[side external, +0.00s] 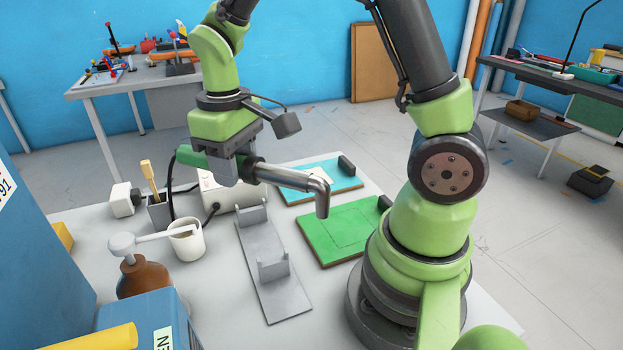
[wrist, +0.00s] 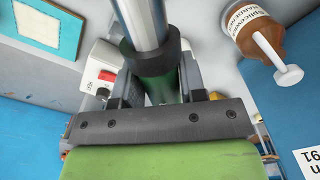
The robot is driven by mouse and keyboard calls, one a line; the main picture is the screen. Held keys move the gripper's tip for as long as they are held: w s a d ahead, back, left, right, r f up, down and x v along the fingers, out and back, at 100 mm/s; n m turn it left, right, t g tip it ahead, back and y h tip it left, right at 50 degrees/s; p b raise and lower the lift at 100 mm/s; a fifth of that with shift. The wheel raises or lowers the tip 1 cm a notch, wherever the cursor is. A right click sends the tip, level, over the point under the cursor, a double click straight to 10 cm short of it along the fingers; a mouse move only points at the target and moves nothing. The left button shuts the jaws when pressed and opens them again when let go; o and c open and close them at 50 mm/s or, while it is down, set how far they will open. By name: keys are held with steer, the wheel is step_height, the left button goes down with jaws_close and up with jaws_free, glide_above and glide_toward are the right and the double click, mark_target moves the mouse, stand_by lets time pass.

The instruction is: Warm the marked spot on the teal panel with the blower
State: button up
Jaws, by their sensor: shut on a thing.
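The blower has a green handle (side external: 195,158) and a metal nozzle (side external: 285,178) whose tip bends down. My gripper (side external: 228,165) is shut on the blower and holds it above the table. In the wrist view the fingers (wrist: 157,92) close around its green body, and the barrel (wrist: 145,22) runs out at the top. The teal panel (side external: 345,183) lies flat towards the back of the table, with a pale patch on it. The bent tip is in the air, nearer the camera than this panel. A teal-edged pale area (wrist: 45,28) shows at the wrist view's top left.
A green panel (side external: 340,232) lies beside my arm's base. A grey cradle (side external: 262,262) stands empty under the blower. A white cup (side external: 188,243), a pump bottle (side external: 143,278), a brush holder (side external: 160,212) and a white power box (wrist: 99,78) crowd the left side.

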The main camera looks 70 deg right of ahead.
stand_by(0.3)
step_height(320, 180, up, 12)
stand_by(0.6)
step_height(320, 180, down, 12)
steer(key=shift+d+r, duration=0.1)
steer(key=s+d+r+n, duration=0.1)
steer(key=d+r+n, duration=0.2)
steer(key=d+n, duration=0.5)
steer(key=d+r+n, duration=0.3)
steer(key=d+n, duration=0.3)
steer(key=n, duration=0.4)
step_height(320, 180, down, 13)
steer(key=shift+a, duration=0.2)
steer(key=shift+r, duration=0.15)
